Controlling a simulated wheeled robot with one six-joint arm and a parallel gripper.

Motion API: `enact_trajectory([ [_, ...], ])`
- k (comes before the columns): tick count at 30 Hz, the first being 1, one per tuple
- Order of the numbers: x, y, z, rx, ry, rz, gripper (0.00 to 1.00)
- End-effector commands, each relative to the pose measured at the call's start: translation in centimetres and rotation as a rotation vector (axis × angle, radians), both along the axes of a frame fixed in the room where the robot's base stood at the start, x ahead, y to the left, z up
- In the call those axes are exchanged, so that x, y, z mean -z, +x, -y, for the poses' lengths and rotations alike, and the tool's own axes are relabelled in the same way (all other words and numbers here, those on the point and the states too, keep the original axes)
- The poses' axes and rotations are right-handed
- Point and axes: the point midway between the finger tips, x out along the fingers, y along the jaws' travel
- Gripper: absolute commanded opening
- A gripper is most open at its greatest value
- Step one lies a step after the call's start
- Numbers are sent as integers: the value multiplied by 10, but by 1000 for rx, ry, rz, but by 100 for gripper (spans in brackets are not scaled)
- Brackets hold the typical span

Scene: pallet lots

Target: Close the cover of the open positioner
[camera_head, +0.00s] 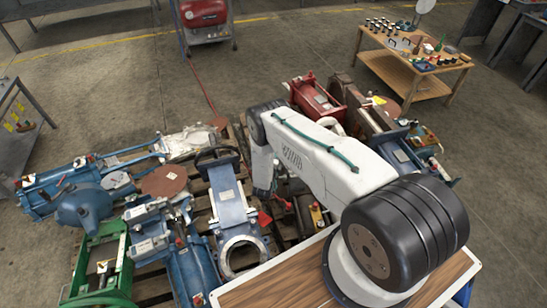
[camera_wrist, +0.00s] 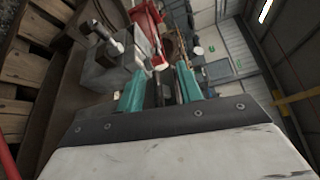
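My gripper (camera_wrist: 160,82) shows in the wrist view, with two teal fingers apart and a dark gap between them; I see nothing held. In the head view my white arm reaches over the pallet lots and hides the gripper's tips. A grey boxy unit (camera_wrist: 108,70) with a pale cylindrical part stands just beyond the left finger in the wrist view. A red part (camera_wrist: 148,30) rises behind it. I cannot tell which unit is the open positioner, or make out its cover.
A blue valve with a round flange (camera_head: 236,225), a green frame (camera_head: 100,262) and a red actuator (camera_head: 315,98) crowd the pallets. A wooden table (camera_head: 400,75) with small parts stands at the upper right. A red machine (camera_head: 205,20) stands at the back. Open floor lies between.

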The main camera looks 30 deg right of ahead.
Motion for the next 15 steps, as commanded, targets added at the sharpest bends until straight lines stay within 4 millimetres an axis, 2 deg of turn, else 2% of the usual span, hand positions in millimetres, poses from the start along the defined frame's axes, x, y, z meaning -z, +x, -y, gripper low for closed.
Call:
enact_trajectory([
  [3,0,0,-1,0,0,0,36],
  [4,0,0,-1,-1,0,0,30],
  [7,0,0,-1,-1,1,0,3],
  [8,0,0,-1,-1,1,-2,0],
  [11,1,-1,-2,-2,2,-3,0],
  [12,2,0,-15,-5,3,-4,0],
  [15,2,0,-11,-10,8,-5,0],
])
